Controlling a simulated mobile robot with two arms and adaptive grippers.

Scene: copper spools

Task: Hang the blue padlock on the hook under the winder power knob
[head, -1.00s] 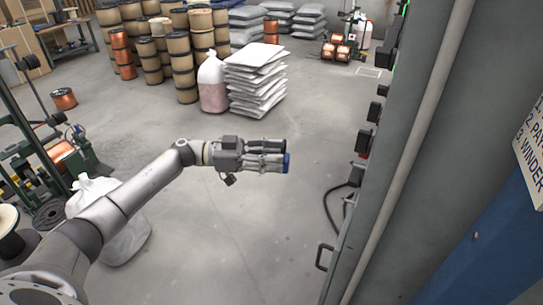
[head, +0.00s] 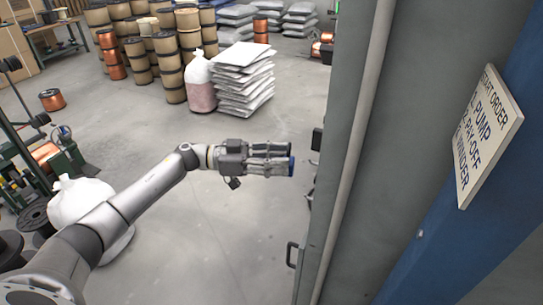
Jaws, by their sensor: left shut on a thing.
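My left gripper (head: 282,162) reaches in from the left and is shut on the blue padlock (head: 291,166). Only a small blue part of the padlock shows at the fingertips; its shackle cannot be made out. The gripper is held in the air over the floor, a little left of the grey cabinet's edge. The winder power knob and its hook cannot be made out; the cabinet's front is seen almost edge-on. My right gripper is not in view.
The grey cabinet (head: 397,150) with a black handle (head: 291,254) stands close on the right. A start order sign (head: 487,135) hangs on a blue surface. White sacks (head: 240,80), wooden spools (head: 171,75) and a white bag (head: 82,203) stand on the floor. Open floor lies beneath the gripper.

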